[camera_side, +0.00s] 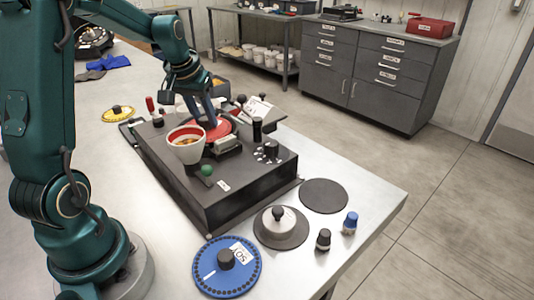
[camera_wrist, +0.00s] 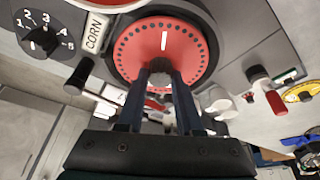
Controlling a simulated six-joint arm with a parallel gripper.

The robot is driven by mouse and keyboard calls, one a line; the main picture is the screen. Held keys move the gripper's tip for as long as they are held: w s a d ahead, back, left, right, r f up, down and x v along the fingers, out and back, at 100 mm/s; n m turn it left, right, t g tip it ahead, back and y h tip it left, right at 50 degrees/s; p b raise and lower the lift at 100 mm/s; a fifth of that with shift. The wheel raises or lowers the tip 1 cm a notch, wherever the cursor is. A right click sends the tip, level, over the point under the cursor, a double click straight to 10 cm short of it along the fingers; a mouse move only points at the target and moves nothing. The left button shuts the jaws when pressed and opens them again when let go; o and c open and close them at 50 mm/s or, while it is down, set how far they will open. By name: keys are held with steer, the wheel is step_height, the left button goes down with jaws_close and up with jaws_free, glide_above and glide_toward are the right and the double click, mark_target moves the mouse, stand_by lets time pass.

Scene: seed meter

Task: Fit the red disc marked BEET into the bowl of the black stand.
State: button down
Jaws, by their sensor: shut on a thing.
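The red disc (camera_side: 221,129) is at the black stand (camera_side: 215,190), behind the white and red cup. In the wrist view the red disc (camera_wrist: 188,42) shows a ring of small holes and a white line; I cannot read the word BEET. My gripper (camera_side: 209,121) points down at the disc's middle. In the wrist view my gripper (camera_wrist: 160,72) is shut on the disc's dark central knob.
A white and red cup of seeds (camera_side: 187,153) stands close in front of the disc. Black knobs (camera_side: 271,150) and a green knob (camera_side: 207,169) rise from the stand.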

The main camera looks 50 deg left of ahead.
mark_target(204, 119)
steer(key=shift+f, duration=0.6)
stand_by(0.7)
steer(key=shift+c, duration=2.4)
jaws_free()
steer(key=shift+o, duration=1.2)
steer(key=shift+r, duration=0.15)
steer(key=shift+r, duration=2.9)
